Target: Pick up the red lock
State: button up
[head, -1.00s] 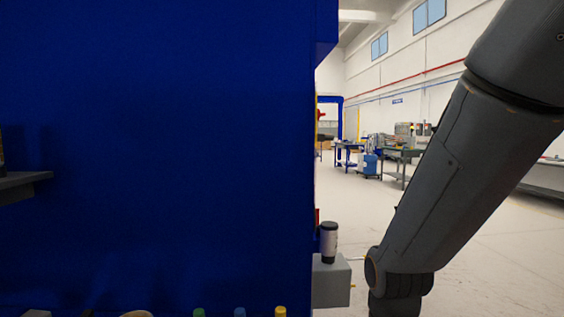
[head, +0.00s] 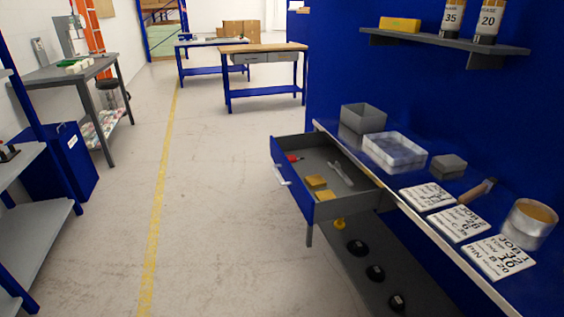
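A small red object (head: 294,158) lies in the open drawer (head: 355,206) near its far left corner. It may be the red lock, but it is too small to tell. Yellowish blocks (head: 316,182) and a grey metal tool (head: 342,172) lie in the same drawer. The drawer is pulled out to the left from under a blue workbench. My gripper and arm are not in the current head view.
The bench top holds a grey open box (head: 363,118), a clear tray (head: 394,150), job cards (head: 460,224) and a round tin (head: 530,220). A lower shelf (head: 345,265) carries black round items. Open floor (head: 210,200) lies left of the drawer. Shelving (head: 45,240) stands at far left.

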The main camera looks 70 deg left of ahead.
aim_at(291, 159)
jog(key=z, duration=1.7)
jog(key=i, duration=0.65)
jog(key=u, duration=4.45)
jog(key=i, duration=0.5)
jog(key=u, duration=0.4)
jog(key=k, duration=0.45)
jog(key=u, duration=0.9)
jog(key=i, duration=0.6)
jog(key=z, duration=0.1)
